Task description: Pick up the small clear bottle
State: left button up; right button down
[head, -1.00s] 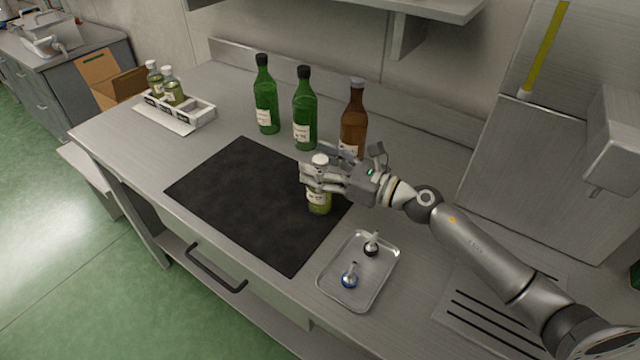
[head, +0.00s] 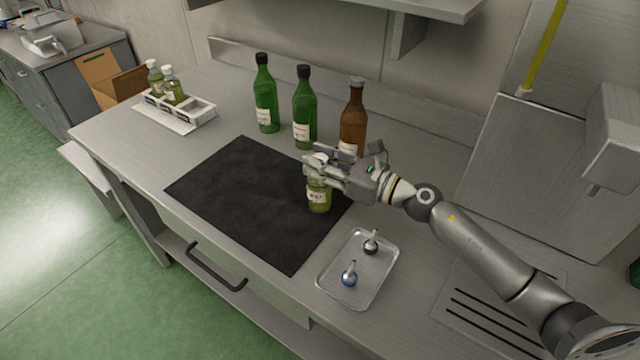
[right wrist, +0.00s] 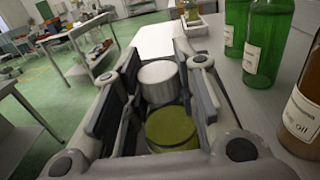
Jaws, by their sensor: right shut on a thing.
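The small clear bottle (head: 319,198) has a white cap, a pale label and yellow-green oil in it. It stands upright at the right side of the black mat (head: 240,205). My right gripper (head: 318,168) is shut on its upper part, near the cap, and the fingers hide some of the neck. In the right wrist view the cap (right wrist: 158,82) and the oil below it show between the two fingers. I cannot tell a gap between the bottle's base and the mat. My left gripper is not in view.
Two green bottles (head: 266,98) and a brown bottle (head: 354,118) stand just behind. A metal tray (head: 328,285) with two small stoppers lies in front. A white crate (head: 204,110) with similar small bottles stands at the back left. The mat's left part is clear.

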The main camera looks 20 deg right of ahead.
jog(key=shift+s+f, duration=0.1)
jog(key=shift+f, duration=0.2)
